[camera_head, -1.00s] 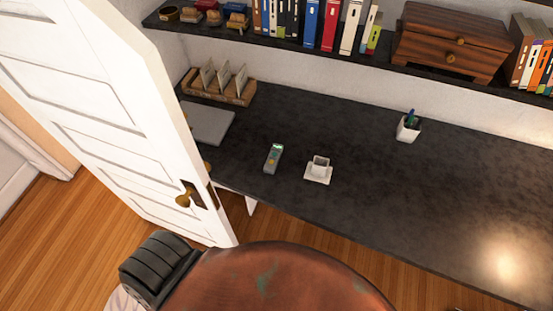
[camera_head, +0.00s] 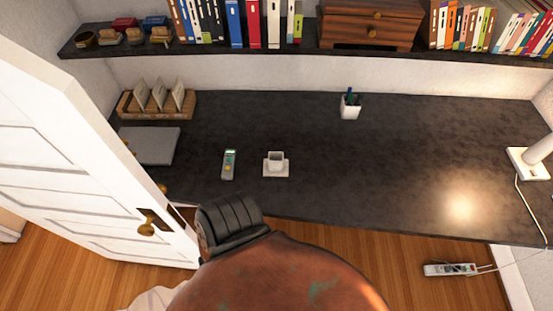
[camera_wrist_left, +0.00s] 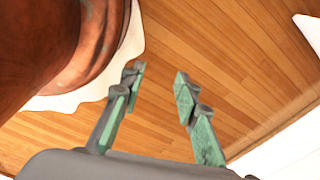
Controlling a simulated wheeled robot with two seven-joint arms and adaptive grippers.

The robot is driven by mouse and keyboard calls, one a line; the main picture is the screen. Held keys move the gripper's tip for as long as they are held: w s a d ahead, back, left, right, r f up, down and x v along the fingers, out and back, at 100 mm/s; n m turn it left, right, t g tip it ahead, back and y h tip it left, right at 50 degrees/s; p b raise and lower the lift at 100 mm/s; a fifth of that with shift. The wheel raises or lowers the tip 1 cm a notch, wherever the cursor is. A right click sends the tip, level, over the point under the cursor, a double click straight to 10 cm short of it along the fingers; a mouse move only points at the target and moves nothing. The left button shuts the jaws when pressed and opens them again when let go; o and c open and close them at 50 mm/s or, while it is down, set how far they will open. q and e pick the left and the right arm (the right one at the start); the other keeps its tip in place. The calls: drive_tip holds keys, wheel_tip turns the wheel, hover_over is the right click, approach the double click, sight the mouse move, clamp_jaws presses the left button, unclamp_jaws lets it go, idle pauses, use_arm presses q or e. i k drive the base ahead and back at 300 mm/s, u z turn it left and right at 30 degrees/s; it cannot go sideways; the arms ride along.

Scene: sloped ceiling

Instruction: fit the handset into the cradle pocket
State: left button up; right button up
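The handset (camera_head: 229,164) is a small grey device with a green screen. It lies on the dark desk (camera_head: 330,190), near the front edge, in the head view. Just right of it stands the white cradle (camera_head: 276,165), with a raised pocket on a flat base. The two are apart. My left gripper (camera_wrist_left: 158,78) shows in the left wrist view with its two green fingers spread and nothing between them, over the wooden floor. It is away from the handset and cradle, and I cannot make it out in the head view. My right gripper is not in view.
A white door (camera_head: 90,160) stands open at the left of the desk. A grey laptop (camera_head: 150,146), a card rack (camera_head: 157,103), a pen cup (camera_head: 350,106) and a lamp (camera_head: 530,160) stand on the desk. The middle right is clear.

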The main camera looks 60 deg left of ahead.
sight(275, 165)
drive_tip(key=z, duration=0.35)
drive_tip(key=i, duration=0.95)
drive_tip(key=u, duration=2.95)
